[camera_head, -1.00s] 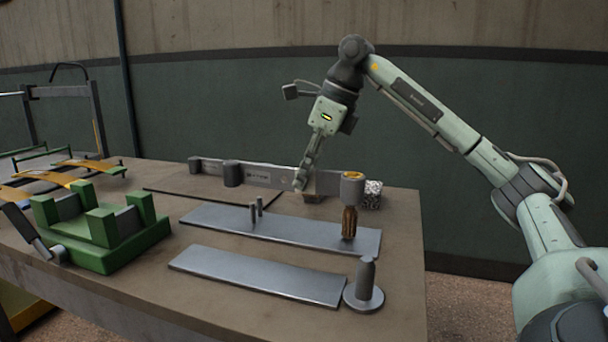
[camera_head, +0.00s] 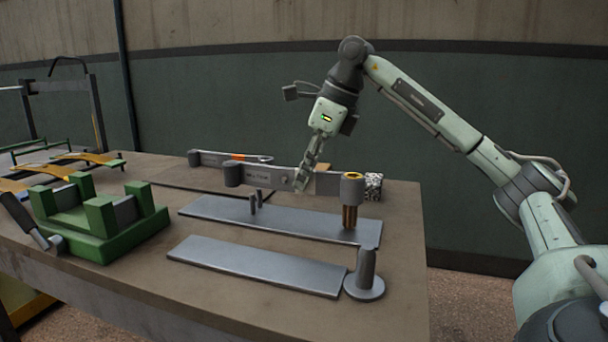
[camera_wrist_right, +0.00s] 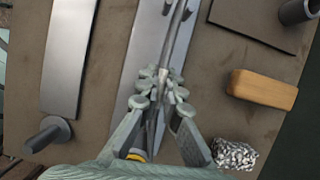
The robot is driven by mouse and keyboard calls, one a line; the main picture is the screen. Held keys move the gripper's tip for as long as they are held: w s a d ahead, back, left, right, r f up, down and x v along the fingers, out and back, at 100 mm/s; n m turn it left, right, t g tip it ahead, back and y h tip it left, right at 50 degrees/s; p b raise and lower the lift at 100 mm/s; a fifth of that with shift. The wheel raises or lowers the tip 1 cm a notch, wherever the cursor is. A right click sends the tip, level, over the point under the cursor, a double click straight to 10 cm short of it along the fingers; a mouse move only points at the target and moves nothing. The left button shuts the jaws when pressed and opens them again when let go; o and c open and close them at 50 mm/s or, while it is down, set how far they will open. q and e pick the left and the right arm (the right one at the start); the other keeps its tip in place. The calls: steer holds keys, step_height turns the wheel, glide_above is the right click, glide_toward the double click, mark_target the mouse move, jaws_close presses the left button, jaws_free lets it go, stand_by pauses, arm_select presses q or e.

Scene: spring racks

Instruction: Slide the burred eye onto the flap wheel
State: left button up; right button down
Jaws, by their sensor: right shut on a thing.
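My right gripper (camera_head: 300,180) is shut on a long grey spring leaf (camera_head: 262,175) and holds it above the bench. The leaf also shows between the fingers in the wrist view (camera_wrist_right: 180,30). One eye (camera_head: 232,174) is at its left end. The other eye (camera_head: 352,190), at the right end, has a yellow-orange ring in its top opening. The brown flap wheel (camera_head: 349,217) stands upright directly below this eye, over the right end of a grey plate. The eye appears to be around the wheel's upper part; the overlap is hidden. My left gripper is not in view.
The grey plate (camera_head: 215,209) carries two short pegs (camera_head: 256,200). A nearer plate (camera_head: 250,265) and a peg on a round disc (camera_head: 365,288) are in front. A green vise (camera_head: 100,236) stands left. A speckled block (camera_head: 373,184) and a wooden block (camera_wrist_right: 263,88) lie behind.

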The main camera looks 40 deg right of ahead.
mark_target(304, 220)
steer(key=shift+f+b, duration=1.9)
steer(key=shift+f, duration=0.65)
steer(key=c, duration=1.6)
jaws_free()
steer(key=shift+c, duration=0.2)
steer(key=shift+f, duration=0.2)
steer(key=v, duration=1.2)
steer(key=shift+r, duration=0.15)
